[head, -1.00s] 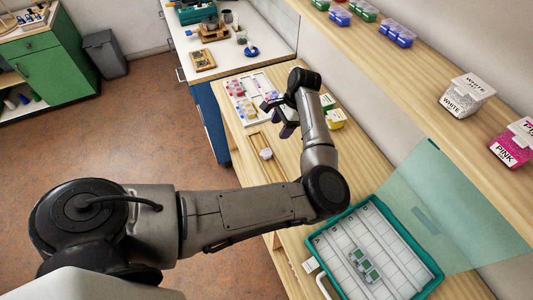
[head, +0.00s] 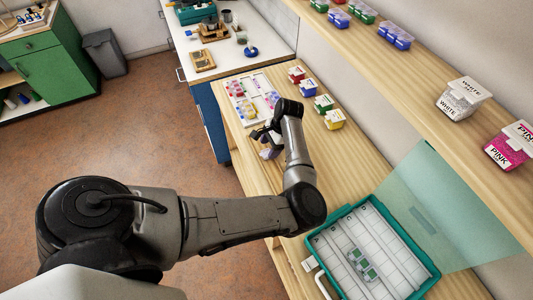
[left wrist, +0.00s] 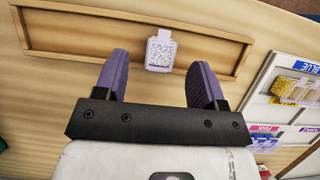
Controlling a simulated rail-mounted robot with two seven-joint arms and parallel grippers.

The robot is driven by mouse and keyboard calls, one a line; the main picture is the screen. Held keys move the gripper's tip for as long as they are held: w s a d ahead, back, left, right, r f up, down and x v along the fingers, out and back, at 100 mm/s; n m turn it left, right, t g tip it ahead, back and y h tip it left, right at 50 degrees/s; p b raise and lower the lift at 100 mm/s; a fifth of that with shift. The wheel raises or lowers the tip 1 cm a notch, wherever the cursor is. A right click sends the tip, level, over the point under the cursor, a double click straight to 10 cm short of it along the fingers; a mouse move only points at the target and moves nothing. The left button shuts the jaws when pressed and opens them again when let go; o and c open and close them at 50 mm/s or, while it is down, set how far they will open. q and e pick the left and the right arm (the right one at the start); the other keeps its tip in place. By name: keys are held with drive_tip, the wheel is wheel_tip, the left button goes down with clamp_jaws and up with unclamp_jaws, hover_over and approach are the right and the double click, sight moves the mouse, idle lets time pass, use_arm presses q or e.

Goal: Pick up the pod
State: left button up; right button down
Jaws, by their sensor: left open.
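The pod (left wrist: 160,50) is a small, clear, lidded box holding pale beads. It stands in a shallow wooden tray (left wrist: 60,44), near its rail, in the left wrist view. My left gripper (left wrist: 161,66) is open, with one purple finger to each side of the pod and the pod seen between their tips. The fingers do not visibly touch it. In the head view my left gripper (head: 267,150) is low over the bench tray, and the pod is mostly hidden there. My right gripper is not in view.
A white board (head: 236,84) with bead pods lies beyond the gripper. Several small coloured boxes (head: 324,103) stand right of it. A teal-rimmed case (head: 322,232) with an open lid is nearer. A shelf above holds white (head: 460,99) and pink (head: 511,146) bead tubs.

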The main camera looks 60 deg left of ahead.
sight(266, 152)
use_arm(q)
drive_tip(key=shift+x, duration=1.8)
drive_tip(key=c, duration=1)
drive_tip(key=shift+r, duration=0.5)
wheel_tip(266, 152, up, 3)
drive_tip(key=shift+w+f, duration=0.1)
drive_tip(key=shift+f, duration=0.1)
drive_tip(key=w+d+r+b, duration=0.1)
drive_tip(key=w+d+r, duration=0.5)
drive_tip(key=d, duration=0.4)
drive_tip(key=shift+r+b, duration=0.3)
drive_tip(key=shift+r, duration=0.35)
